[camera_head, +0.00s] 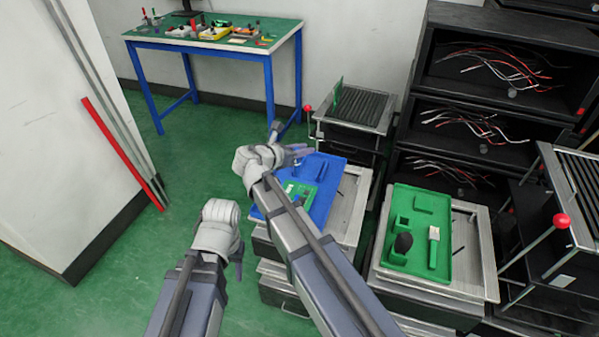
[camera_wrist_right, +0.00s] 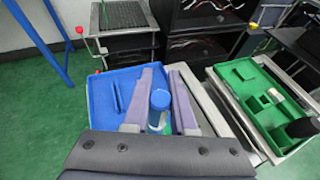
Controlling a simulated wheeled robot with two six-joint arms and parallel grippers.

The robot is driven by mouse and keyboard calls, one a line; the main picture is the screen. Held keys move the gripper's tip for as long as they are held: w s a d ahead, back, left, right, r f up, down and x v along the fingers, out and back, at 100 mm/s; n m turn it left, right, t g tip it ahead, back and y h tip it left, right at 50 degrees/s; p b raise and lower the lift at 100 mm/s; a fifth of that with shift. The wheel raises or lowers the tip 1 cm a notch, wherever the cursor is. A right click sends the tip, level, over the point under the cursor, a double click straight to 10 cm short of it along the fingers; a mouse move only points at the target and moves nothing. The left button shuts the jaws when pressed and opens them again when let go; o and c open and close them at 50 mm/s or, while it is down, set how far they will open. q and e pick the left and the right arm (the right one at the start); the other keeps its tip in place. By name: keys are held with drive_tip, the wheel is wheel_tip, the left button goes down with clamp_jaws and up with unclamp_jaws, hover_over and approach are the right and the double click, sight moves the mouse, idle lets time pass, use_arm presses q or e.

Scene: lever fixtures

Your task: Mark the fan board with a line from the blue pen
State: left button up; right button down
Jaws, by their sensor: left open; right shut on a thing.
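My right gripper (camera_head: 301,153) is above the blue tray (camera_head: 333,168) in the head view. In the right wrist view its two fingers stand either side of a blue-topped cylinder with a pale lower part, which looks like the blue pen (camera_wrist_right: 160,101); the gripper is shut on it. A small green board (camera_head: 301,194) with pale parts lies in the near part of the blue tray, partly covered by my right arm; it may be the fan board. I cannot tell whether the pen touches it. My left gripper (camera_head: 238,262) is open and empty, left of the tray over the floor.
A green tray (camera_head: 418,205) with a black part (camera_head: 403,243) and a white part (camera_head: 434,233) sits on a metal stand at the right. Red-knobbed levers (camera_head: 562,221) stick out from fixtures. A blue-legged workbench (camera_head: 213,46) stands behind. Floor at left is clear.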

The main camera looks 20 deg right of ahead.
wheel_tip(320, 180, down, 9)
drive_tip(key=b, duration=0.9)
drive_tip(key=s+a, duration=0.2)
drive_tip(key=s, duration=0.1)
drive_tip(key=shift+r+p, duration=0.15)
drive_tip(key=shift+p, duration=0.2)
drive_tip(key=shift+s+a, duration=0.25)
drive_tip(key=shift+w+d, duration=0.55)
drive_tip(key=shift+w, duration=0.2)
drive_tip(key=shift+w+d, duration=0.55)
drive_tip(key=shift+w, duration=0.35)
wheel_tip(320, 180, up, 8)
drive_tip(key=p, duration=0.7)
drive_tip(key=shift+d, duration=0.15)
